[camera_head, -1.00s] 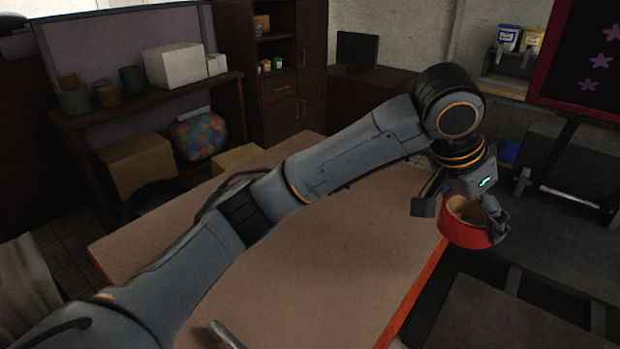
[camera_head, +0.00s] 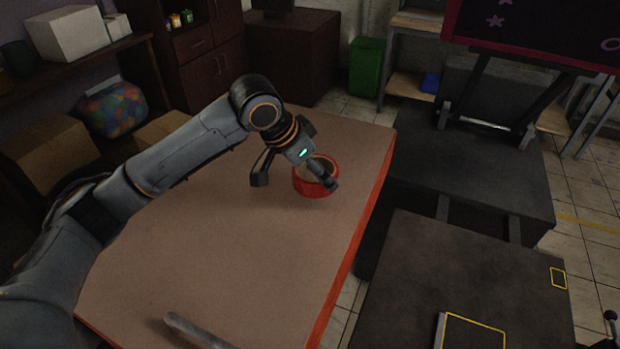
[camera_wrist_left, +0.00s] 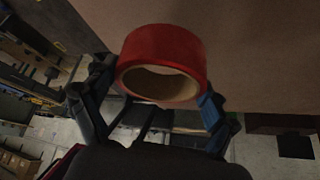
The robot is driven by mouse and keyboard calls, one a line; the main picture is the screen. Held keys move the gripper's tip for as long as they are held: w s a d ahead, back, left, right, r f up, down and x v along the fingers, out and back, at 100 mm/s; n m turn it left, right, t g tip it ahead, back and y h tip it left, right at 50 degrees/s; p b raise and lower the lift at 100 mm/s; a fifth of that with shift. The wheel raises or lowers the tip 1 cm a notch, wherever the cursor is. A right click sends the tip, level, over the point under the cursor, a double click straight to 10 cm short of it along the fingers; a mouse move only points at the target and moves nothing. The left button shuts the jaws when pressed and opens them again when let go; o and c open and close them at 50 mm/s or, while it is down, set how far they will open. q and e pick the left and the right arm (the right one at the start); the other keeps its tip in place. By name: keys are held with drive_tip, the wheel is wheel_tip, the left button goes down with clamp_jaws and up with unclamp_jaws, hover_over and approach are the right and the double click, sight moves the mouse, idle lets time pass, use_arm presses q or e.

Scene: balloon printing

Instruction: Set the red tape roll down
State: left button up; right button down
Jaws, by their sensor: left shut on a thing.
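The red tape roll (camera_head: 315,186) is over the far right part of the brown table (camera_head: 230,240), close to its red right edge. My left gripper (camera_head: 294,178) is shut on it, with one finger at the roll's near right side. In the left wrist view the roll (camera_wrist_left: 165,45) is between the two fingers (camera_wrist_left: 155,98), its cardboard core facing the camera. I cannot tell whether the roll touches the tabletop. My right gripper is not in view.
Right of the table stand a dark machine bench (camera_head: 470,175) and a low dark platform (camera_head: 460,270) with yellow outlines. A green bin (camera_head: 367,67) stands behind.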

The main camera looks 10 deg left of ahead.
use_arm(q)
drive_tip(key=shift+a+f, duration=0.35)
drive_tip(key=f+p, duration=0.2)
drive_tip(key=f, duration=0.1)
drive_tip(key=shift+a, duration=0.2)
drive_tip(key=shift+f, duration=0.2)
drive_tip(key=shift+d, duration=0.1)
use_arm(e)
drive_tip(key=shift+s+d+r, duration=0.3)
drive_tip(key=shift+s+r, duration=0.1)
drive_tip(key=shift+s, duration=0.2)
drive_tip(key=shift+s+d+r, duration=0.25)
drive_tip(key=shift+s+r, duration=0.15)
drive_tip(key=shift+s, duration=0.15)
use_arm(q)
drive_tip(key=o, duration=1)
drive_tip(key=shift+f, duration=0.1)
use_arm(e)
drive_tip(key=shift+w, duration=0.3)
